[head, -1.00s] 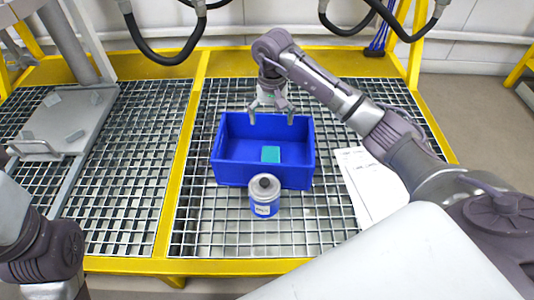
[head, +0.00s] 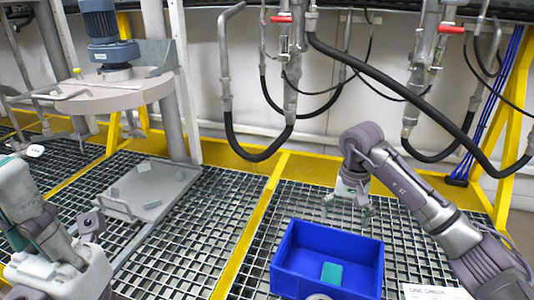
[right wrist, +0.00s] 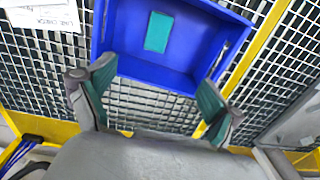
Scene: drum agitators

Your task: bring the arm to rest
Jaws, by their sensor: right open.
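My right gripper (head: 347,208) is open and empty just beyond the back rim of the blue bin (head: 328,285), above the grating. In the right wrist view its two fingers (right wrist: 158,78) are wide apart with nothing between them, and the bin (right wrist: 180,74) lies past the fingertips. A teal block (head: 331,273) lies on the bin floor and also shows in the right wrist view (right wrist: 158,31). My left arm's end (head: 45,235) is at the lower left, and its jaw opening cannot be made out. A grey lid (head: 319,297) is cut off at the bottom edge.
A drum agitator with a blue motor (head: 101,25) and grey lid (head: 112,92) stands at the left. A grey plate (head: 150,190) lies on the grating. Hoses (head: 260,155) hang behind the bin. A printed paper (head: 437,292) lies right of the bin.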

